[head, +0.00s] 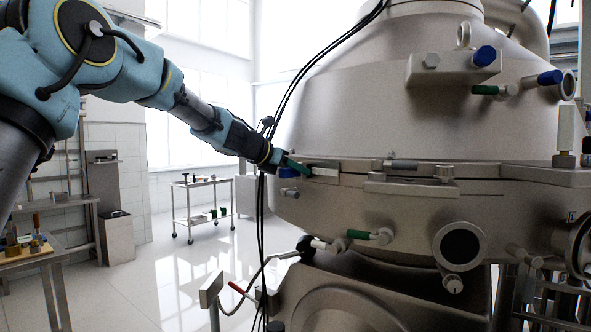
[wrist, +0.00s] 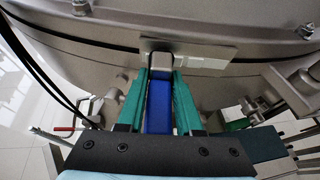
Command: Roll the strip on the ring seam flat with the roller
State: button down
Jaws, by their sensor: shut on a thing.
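My gripper (wrist: 160,82) is shut on the roller (wrist: 158,106), with a green finger on each side of its blue handle. The roller's grey head points toward the machine's ring seam (wrist: 240,55). A pale strip (wrist: 204,61) lies along the seam, mostly to the right of the roller head. The head is close to the strip's left part; whether they touch cannot be told. In the head view, my gripper (head: 299,168) is at the left side of the ring, and the pale strip (head: 326,171) shows just right of the fingertips.
The large metal separator (head: 420,120) fills the right, with fittings and green- and blue-ended valves around it. Black cables (head: 300,85) hang near my gripper. A bench (head: 35,260) stands at the left, and a trolley (head: 202,205) stands behind. Floor between them is clear.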

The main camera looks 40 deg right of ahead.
aim_at(329, 177)
jog(key=shift+s+d, duration=0.1)
jog(key=shift+s, duration=0.35)
jog(key=shift+s+d+b, duration=0.15)
jog(key=shift+s+b, duration=0.3)
jog(key=shift+s, duration=1.1)
jog(key=shift+s+d+b, duration=0.15)
jog(key=shift+s+b, duration=0.3)
jog(key=shift+s, duration=1.05)
jog(key=shift+w+a+r+p, duration=0.15)
jog(key=shift+w+p, duration=0.6)
jog(key=shift+w, duration=1)
jog(key=shift+w+a+f+p, duration=0.1)
jog(key=shift+w+p, duration=0.6)
jog(key=shift+w, duration=1.05)
